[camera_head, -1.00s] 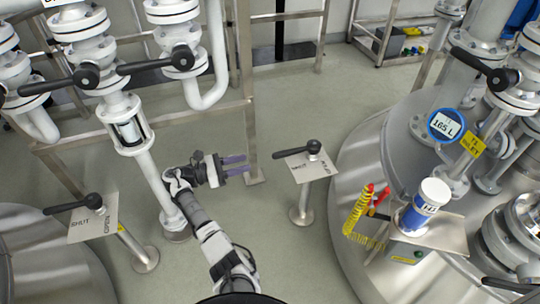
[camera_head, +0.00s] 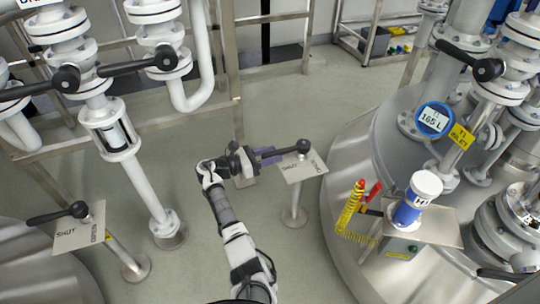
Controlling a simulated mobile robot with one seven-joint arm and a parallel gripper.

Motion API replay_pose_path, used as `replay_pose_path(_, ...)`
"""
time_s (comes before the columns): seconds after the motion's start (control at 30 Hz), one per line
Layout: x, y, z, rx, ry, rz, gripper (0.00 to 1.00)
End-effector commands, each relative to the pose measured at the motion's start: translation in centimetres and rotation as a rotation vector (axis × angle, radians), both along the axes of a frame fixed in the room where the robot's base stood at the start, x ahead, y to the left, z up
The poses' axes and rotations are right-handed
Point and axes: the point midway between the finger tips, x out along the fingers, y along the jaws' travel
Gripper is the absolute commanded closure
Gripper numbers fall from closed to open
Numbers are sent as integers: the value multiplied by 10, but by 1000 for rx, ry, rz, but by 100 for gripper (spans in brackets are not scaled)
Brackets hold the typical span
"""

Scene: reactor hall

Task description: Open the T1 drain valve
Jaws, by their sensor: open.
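A black lever handle (camera_head: 284,152) sits on a pedestal with a plate (camera_head: 306,168) marked SHUT on its left part, beside the right-hand tank. The lever points left, toward the SHUT side. My gripper (camera_head: 268,156) is open at the lever's left end, its purple-grey fingers overlapping the lever in the picture. I cannot tell whether they touch it or are around it. The right-hand tank (camera_head: 350,150) has a yellow T1 tag (camera_head: 461,136) and a round gauge reading 165 L (camera_head: 434,119) on its pipework.
A second pedestal lever (camera_head: 58,216) with a SHUT plate (camera_head: 80,232) stands at the left. White pipes with black levers (camera_head: 140,66) fill the upper left. A blue device with a yellow coiled cord (camera_head: 350,212) stands on the right tank. Floor between is clear.

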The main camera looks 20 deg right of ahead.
Motion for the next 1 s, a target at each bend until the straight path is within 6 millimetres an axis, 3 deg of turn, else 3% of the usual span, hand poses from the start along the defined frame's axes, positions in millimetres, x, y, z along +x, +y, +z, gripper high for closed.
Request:
replay_pose_path(0.23,0,0,0,0,0,0,60)
replay_pose_path(0.53,0,0,0,0,0,0,100)
replay_pose_path(1.0,6,0,0,0,0,18,100)
